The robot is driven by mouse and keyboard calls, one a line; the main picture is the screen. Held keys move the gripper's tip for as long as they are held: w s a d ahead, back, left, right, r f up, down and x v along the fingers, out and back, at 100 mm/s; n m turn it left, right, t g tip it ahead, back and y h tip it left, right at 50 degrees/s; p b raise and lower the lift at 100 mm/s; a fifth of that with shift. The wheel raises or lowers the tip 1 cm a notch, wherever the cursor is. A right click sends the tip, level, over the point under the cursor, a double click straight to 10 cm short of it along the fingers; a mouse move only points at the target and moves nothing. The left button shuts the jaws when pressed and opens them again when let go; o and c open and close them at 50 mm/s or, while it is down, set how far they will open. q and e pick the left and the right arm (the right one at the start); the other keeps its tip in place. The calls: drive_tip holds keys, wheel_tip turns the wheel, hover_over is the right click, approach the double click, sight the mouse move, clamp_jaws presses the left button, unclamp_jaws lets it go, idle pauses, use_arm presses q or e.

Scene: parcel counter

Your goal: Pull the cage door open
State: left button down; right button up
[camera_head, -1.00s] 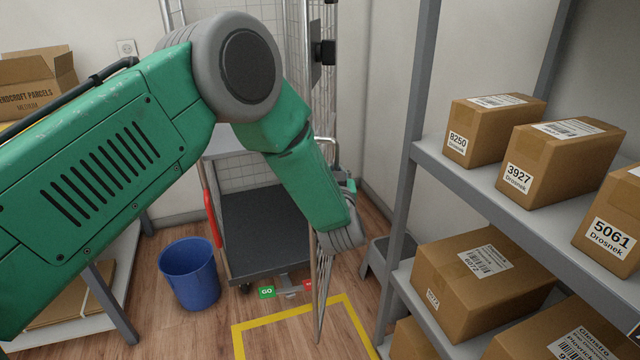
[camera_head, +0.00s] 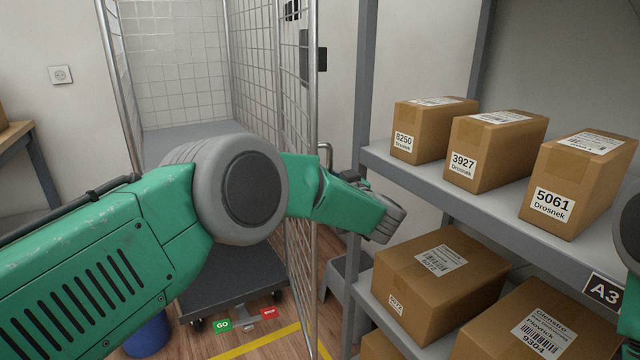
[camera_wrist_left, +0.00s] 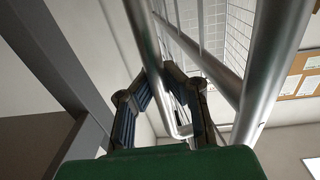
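The cage door (camera_head: 294,125) is a wire-mesh panel with a tubular frame at the right side of the roll cage (camera_head: 185,65). It stands at an angle to the cage and looks narrow. A bent metal handle (camera_head: 325,150) sticks out from its right side. My left arm reaches across in front of the door, and its gripper's fingers are hidden in the head view. In the left wrist view, my left gripper (camera_wrist_left: 160,72) has its two fingers closed around the tube of the door handle (camera_wrist_left: 180,130). My right gripper is not in view; only part of my right arm shows at the right edge.
Grey shelving (camera_head: 480,195) with cardboard boxes (camera_head: 497,150) stands close on the right. A grey step stool (camera_head: 347,283) sits between cage and shelves. A blue bin (camera_head: 147,336) is at lower left. Green and red pedals (camera_head: 222,325) are at the cage base, near a yellow floor line.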

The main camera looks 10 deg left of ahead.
use_arm(q)
drive_tip(key=shift+w+d+f, duration=0.1)
drive_tip(key=shift+d+f, duration=0.4)
drive_tip(key=shift+d, duration=0.3)
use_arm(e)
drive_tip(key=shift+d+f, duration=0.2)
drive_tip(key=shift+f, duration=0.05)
use_arm(q)
drive_tip(key=shift+a, duration=0.1)
drive_tip(key=c, duration=1.6)
unclamp_jaws()
drive_tip(key=shift+r, duration=0.1)
drive_tip(key=shift+o, duration=0.3)
drive_tip(key=shift+d+r, duration=0.2)
drive_tip(key=shift+r, duration=0.1)
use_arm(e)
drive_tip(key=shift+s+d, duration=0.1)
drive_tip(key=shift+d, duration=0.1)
use_arm(q)
drive_tip(key=v, duration=1.2)
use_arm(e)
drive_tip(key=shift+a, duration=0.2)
use_arm(q)
drive_tip(key=shift+w+f, duration=0.1)
